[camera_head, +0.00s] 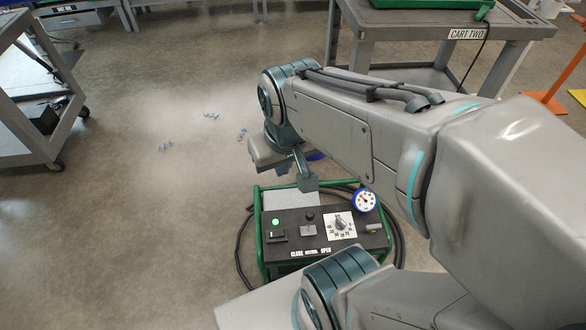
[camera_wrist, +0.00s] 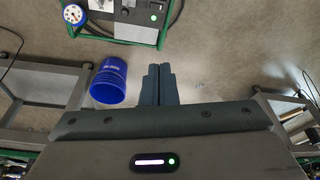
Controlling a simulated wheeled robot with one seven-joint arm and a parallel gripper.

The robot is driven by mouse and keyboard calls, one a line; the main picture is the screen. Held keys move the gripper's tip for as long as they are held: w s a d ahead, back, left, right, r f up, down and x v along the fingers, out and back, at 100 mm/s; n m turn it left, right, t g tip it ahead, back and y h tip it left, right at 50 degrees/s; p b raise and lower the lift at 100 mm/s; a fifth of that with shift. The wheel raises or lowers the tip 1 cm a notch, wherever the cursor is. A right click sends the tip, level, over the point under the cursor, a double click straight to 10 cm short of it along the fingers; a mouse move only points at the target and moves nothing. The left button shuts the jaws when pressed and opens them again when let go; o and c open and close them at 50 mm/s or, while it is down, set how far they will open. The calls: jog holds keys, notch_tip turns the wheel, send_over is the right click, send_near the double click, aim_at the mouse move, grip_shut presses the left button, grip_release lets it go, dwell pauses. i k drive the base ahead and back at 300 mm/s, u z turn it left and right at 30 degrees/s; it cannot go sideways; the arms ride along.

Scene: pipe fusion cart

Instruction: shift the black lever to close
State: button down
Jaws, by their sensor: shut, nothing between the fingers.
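The black lever (camera_head: 309,217) has a dark knob on a small grey plate. It stands on the control panel of the green-framed unit (camera_head: 262,248). A label strip (camera_head: 311,252) reading CLOSE, NEUTRAL, OPEN lies in front of it. The lever looks near the middle, but its exact tilt is too small to tell. My gripper (camera_head: 307,184) is above the panel's far edge, behind the lever and apart from it. In the wrist view my gripper's fingers (camera_wrist: 158,70) are together and empty, with the panel (camera_wrist: 128,17) at the top of the picture.
A green light (camera_head: 275,221), a dial (camera_head: 340,224) and a blue-rimmed gauge (camera_head: 364,200) are on the unit. A blue bucket (camera_wrist: 108,80) stands on the floor. A cart (camera_head: 450,35) is at the back right. Floor to the left is mostly clear.

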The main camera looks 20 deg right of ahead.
aim_at(309, 215)
jog(key=k, duration=1.2)
jog(key=z, duration=0.75)
jog(key=i, duration=1.2)
jog(key=u, duration=0.75)
